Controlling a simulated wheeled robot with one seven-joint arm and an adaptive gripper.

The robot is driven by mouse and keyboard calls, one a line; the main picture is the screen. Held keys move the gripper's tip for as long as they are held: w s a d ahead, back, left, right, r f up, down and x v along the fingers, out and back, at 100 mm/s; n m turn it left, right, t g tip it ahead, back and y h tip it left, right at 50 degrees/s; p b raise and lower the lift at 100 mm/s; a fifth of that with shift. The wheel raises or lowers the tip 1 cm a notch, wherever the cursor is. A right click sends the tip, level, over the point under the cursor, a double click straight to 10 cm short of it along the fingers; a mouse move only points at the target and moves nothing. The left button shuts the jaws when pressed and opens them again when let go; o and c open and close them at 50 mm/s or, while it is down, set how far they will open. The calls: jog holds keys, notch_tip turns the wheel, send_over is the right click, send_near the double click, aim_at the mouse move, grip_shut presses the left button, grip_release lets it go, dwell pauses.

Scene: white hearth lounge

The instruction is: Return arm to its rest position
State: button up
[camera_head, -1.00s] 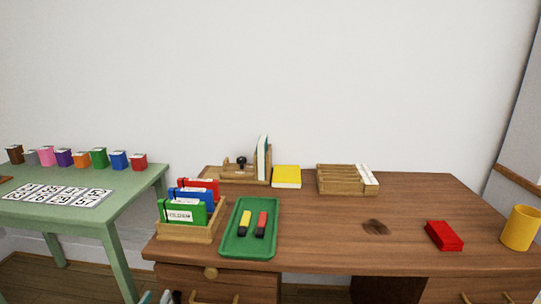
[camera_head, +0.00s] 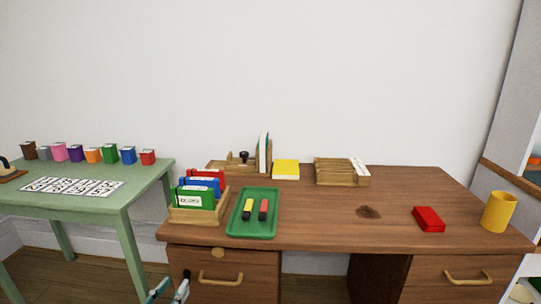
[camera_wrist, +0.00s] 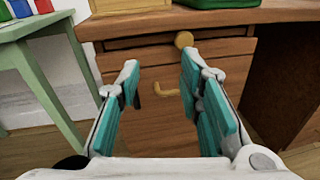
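My gripper (camera_wrist: 158,82) is open and empty in the wrist view, its two teal-padded fingers apart. It faces the drawer front of the brown desk (camera_head: 330,238), with a round knob (camera_wrist: 183,39) and a curved handle (camera_wrist: 166,92) seen between or just beyond the fingers. In the head view only the tips of my gripper (camera_head: 168,290) show at the bottom edge, below the desk top and in front of the left drawers.
On the desk stand a wooden box of coloured files (camera_head: 198,215), a green tray (camera_head: 240,230) with two small items, a red box (camera_head: 429,219) and a yellow cup (camera_head: 497,212). A green table (camera_head: 130,198) stands at left. The floor (camera_head: 60,280) between them is clear.

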jog(key=w+d+r+m+g+h, duration=0.2)
jog(key=d+r+m+g+h, duration=0.25)
jog(key=d, duration=0.55)
jog(key=w+d+r+m+g+h, duration=0.1)
jog(key=d+r+m+g+h, duration=0.15)
jog(key=d+r+m, duration=0.65)
jog(key=s+d+r+m+g+y, duration=0.15)
jog(key=s+d+m+g, duration=0.3)
jog(key=d, duration=0.55)
jog(key=s+d+r+m+g+y, duration=0.1)
jog(key=s+d+r+m+g, duration=0.4)
jog(key=d, duration=0.6)
jog(key=s+d+m+y, duration=0.2)
jog(key=s+m+y, duration=0.75)
jog(key=s, duration=1.45)
notch_tip(320, 180, up, 24)
jog(key=t+h+p, duration=0.1)
jog(key=t+p, duration=0.2)
jog(key=p, duration=1.8)
jog(key=shift+w+d+t+p, duration=0.15)
jog(key=shift+d+t+p, duration=0.05)
jog(key=shift+t+p, duration=0.2)
jog(key=shift+f, duration=0.1)
jog(key=shift+c, duration=0.4)
